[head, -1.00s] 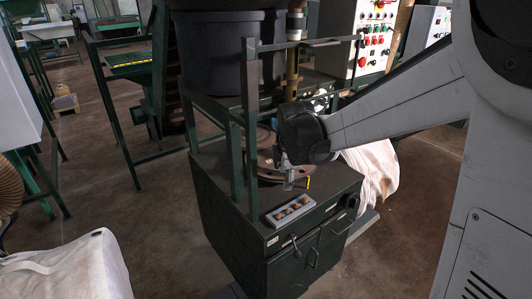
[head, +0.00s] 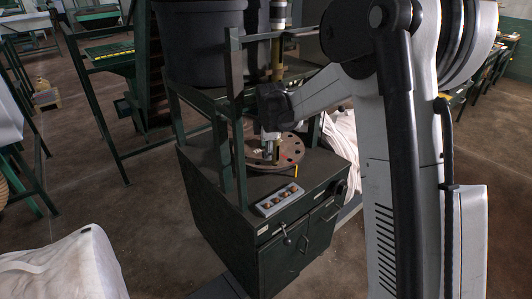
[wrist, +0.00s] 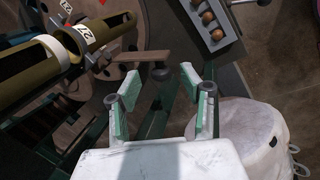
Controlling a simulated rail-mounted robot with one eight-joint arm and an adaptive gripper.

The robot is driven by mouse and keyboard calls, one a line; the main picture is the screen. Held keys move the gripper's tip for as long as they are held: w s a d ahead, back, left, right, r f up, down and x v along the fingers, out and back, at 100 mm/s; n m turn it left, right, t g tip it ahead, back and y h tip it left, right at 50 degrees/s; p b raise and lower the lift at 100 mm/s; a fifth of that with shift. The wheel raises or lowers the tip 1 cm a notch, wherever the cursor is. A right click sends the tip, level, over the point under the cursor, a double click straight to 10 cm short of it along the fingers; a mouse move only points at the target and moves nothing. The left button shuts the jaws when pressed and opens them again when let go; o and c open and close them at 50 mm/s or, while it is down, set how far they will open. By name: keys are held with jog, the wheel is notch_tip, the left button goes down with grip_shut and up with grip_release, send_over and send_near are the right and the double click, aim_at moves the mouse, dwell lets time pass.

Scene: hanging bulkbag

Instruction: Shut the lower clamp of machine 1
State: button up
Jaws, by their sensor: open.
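The machine is a dark green cabinet (head: 262,215) with a round brown plate (head: 287,163) on top and a frame of green posts. My gripper (head: 268,150) hangs over this plate. In the wrist view its two green-padded fingers (wrist: 160,84) are apart, with nothing held between them. Brass-coloured slotted tubes (wrist: 60,50) with a white number tag are at upper left. The clamp's state cannot be made out.
A grey button box (head: 279,200) sits on the cabinet's front edge, also in the wrist view (wrist: 232,42). A green post (head: 238,120) stands close left of my gripper. White bags lie at lower left (head: 70,265) and behind the cabinet (head: 340,140).

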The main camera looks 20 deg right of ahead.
jog(key=shift+x, duration=1.25)
jog(key=shift+c, duration=0.3)
grip_shut()
